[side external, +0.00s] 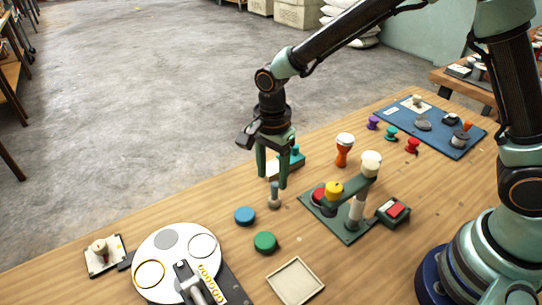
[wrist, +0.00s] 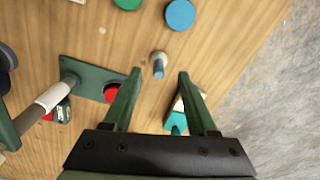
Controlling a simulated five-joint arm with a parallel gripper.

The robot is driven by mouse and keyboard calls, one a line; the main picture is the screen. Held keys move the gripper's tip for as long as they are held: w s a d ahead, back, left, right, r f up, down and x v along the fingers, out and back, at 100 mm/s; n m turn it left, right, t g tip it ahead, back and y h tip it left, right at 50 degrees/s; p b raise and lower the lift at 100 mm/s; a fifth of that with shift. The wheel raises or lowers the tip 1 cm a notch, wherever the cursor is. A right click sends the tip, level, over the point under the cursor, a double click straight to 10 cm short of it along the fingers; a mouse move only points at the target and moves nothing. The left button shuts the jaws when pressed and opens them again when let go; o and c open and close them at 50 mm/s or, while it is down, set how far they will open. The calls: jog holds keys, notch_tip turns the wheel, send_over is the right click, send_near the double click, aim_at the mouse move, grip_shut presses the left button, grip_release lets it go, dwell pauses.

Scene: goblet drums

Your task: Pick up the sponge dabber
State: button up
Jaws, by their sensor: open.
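A small upright piece with a grey-blue stem and a pale rounded base, which looks like the sponge dabber (side external: 274,201), stands on the wooden table. In the wrist view the dabber (wrist: 158,58) sits between the fingertips and slightly beyond them. My gripper (side external: 272,182) points down over it, with its two green fingers apart on either side of the stem. The gripper (wrist: 160,73) is open and holds nothing. I cannot tell whether a finger touches the stem.
A blue disc (side external: 245,216) and a green disc (side external: 265,242) lie nearby. A green press-like stand (side external: 350,237) with red and yellow parts is to the right. A teal-handled block (side external: 291,160) lies behind the fingers. A white round plate (side external: 180,250) is at front left.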

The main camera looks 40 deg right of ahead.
aim_at(275, 183)
jog(key=shift+d+f, duration=0.2)
jog(key=shift+f, duration=1.25)
jog(key=shift+d+f, duration=0.15)
jog(key=shift+f, duration=1.25)
grip_shut()
